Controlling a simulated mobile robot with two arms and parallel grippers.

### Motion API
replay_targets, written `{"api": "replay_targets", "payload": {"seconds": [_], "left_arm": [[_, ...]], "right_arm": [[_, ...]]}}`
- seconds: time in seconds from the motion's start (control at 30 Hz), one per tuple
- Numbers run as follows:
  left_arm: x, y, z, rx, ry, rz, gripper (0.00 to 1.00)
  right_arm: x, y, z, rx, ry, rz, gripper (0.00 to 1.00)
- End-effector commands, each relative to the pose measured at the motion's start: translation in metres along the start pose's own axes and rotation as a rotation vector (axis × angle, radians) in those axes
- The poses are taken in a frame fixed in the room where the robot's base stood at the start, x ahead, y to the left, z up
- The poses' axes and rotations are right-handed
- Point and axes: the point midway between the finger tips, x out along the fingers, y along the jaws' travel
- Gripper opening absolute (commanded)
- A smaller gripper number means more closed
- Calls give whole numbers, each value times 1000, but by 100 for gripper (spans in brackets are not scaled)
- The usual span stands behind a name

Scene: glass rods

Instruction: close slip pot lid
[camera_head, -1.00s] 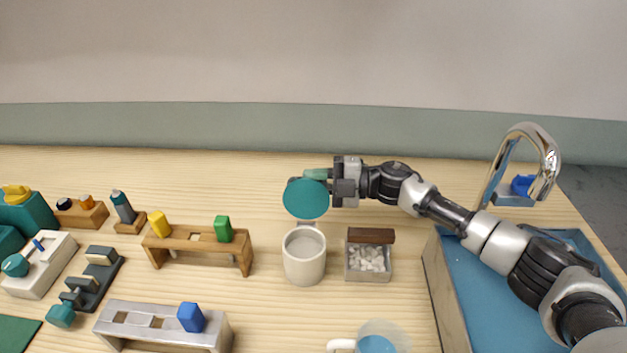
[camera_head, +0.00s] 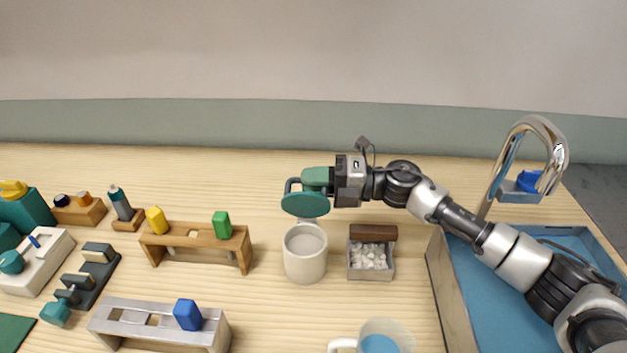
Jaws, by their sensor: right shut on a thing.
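The slip pot (camera_head: 304,261) is a white cylindrical pot standing upright on the table, with pale slip visible inside its open top. Its teal round lid (camera_head: 305,205) is tilted up above the pot's back rim, at an angle, and does not cover the opening. My right gripper (camera_head: 312,184) is behind and above the pot, shut at the teal part on the lid's back side; the exact grip is partly hidden by the lid. My left gripper is not in view.
A small box of white pieces (camera_head: 357,273) with a brown block (camera_head: 373,232) stands right of the pot. A wooden rack (camera_head: 190,240) is at left. A mug (camera_head: 398,330) is in front; a blue sink (camera_head: 500,300) and chrome tap (camera_head: 545,125) are at right.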

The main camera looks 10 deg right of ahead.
Motion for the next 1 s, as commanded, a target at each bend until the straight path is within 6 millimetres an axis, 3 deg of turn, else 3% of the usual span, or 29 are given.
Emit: {"api": "replay_targets", "payload": {"seconds": [0.33,0.37,0.5,0.83,1.0], "left_arm": [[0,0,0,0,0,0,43],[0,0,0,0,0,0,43],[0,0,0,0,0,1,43],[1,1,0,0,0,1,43],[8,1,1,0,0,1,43]], "right_arm": [[1,4,-1,0,5,6,0],[1,4,-1,0,5,6,19],[1,2,-1,0,4,4,39],[-4,-1,-1,0,1,0,39],[-28,-3,-1,-1,-1,-2,39]]}}
